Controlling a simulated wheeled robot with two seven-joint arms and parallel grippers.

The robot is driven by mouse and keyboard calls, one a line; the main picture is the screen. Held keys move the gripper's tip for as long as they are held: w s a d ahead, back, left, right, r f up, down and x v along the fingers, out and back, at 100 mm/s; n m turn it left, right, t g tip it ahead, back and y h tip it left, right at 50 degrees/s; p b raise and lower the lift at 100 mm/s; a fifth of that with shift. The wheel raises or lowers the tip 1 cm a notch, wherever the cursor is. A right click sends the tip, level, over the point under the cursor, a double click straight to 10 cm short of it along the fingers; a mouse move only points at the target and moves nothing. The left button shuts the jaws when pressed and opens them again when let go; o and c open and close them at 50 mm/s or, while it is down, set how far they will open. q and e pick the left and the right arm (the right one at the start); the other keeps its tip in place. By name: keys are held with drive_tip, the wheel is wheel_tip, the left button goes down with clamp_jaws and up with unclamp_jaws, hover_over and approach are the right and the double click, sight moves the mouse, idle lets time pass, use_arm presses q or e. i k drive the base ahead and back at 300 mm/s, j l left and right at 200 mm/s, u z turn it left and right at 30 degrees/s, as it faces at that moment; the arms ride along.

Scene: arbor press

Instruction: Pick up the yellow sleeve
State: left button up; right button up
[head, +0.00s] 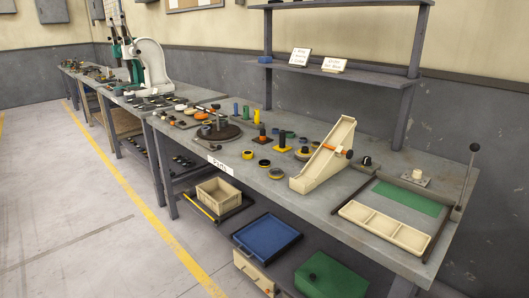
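Several yellow parts stand on the workbench (240,172) near its middle, and I cannot tell for certain which is the yellow sleeve. A small upright yellow cylinder (257,117) stands toward the back, beside a green cylinder (246,111). A yellow base with a dark post (282,143) stands in front of it to the right. A low yellow-and-black ring (265,163) lies nearer the front edge, with a similar ring (247,154) to its left. Neither of my grippers is in view.
A cream inclined chute (325,160) stands right of the parts. A round dark plate (219,133) is to their left. A cream divided tray (385,228) and green mat (408,197) are at the right. A shelf (340,72) stands behind. Open floor lies left.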

sight(248, 155)
drive_tip(key=i+j+z, duration=0.1)
drive_tip(key=z, duration=0.3)
drive_tip(key=i+j+z, duration=0.1)
drive_tip(key=z, duration=0.3)
drive_tip(key=j+z, duration=0.25)
drive_tip(key=z, duration=0.15)
drive_tip(key=i+j+z, duration=0.15)
drive_tip(key=j+z, duration=0.25)
drive_tip(key=j, duration=0.9)
drive_tip(key=j+z, duration=0.45)
drive_tip(key=j, duration=0.85)
